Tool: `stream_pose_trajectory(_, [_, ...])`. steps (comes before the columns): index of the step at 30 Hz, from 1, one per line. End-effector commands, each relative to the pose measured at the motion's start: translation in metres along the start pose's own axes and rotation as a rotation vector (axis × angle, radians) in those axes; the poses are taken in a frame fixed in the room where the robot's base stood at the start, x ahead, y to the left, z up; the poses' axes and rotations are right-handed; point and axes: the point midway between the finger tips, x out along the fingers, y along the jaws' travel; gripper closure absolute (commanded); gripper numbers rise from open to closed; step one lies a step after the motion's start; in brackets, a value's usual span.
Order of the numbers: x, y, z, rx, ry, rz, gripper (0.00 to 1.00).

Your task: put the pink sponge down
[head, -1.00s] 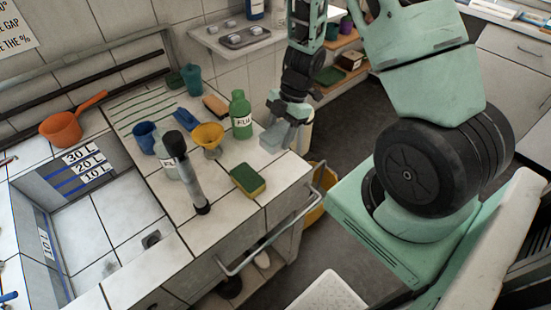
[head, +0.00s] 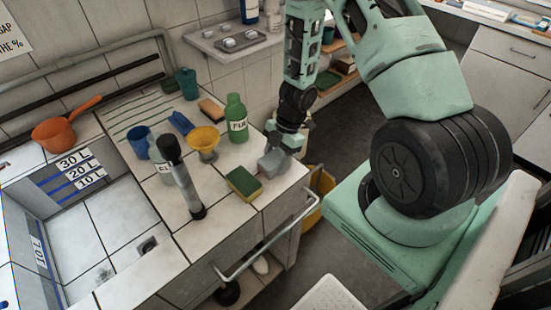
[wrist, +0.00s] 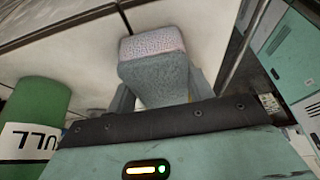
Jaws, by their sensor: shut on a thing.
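My gripper (head: 281,152) is shut on a grey sponge with a pinkish end face (wrist: 152,45), which I take as the pink sponge. In the wrist view it sits between the two fingers over white tile. In the head view the sponge (head: 272,162) is low at the right end of the tiled counter (head: 222,250). I cannot tell whether its underside touches the tiles.
A green and yellow sponge (head: 244,183) lies just left of my gripper. A green bottle (head: 237,118) stands behind it, with a yellow funnel (head: 204,141) further left. A metal rail (head: 270,243) runs along the counter's front edge.

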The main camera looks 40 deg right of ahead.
Motion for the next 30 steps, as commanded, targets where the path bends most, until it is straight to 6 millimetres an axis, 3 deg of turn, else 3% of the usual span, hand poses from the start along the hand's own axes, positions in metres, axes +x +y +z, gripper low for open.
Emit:
stream_pose_trajectory(1, [0.002,0.0,0.001,0.0,0.0,-0.001,0.7])
stream_pose_trajectory(2, [0.003,0.0,0.001,0.0,0.0,0.0,0.45])
stream_pose_trajectory(4, [0.002,0.0,0.001,0.0,0.0,0.0,0.26])
stream_pose_trajectory(13, [0.001,0.0,0.0,0.0,0.0,0.0,0.26])
stream_pose_trajectory(17, [-0.01,0.001,-0.001,-0.002,-0.003,0.002,0.26])
stream_pose_trajectory(30, [-0.096,0.001,-0.001,-0.003,-0.002,0.002,0.26])
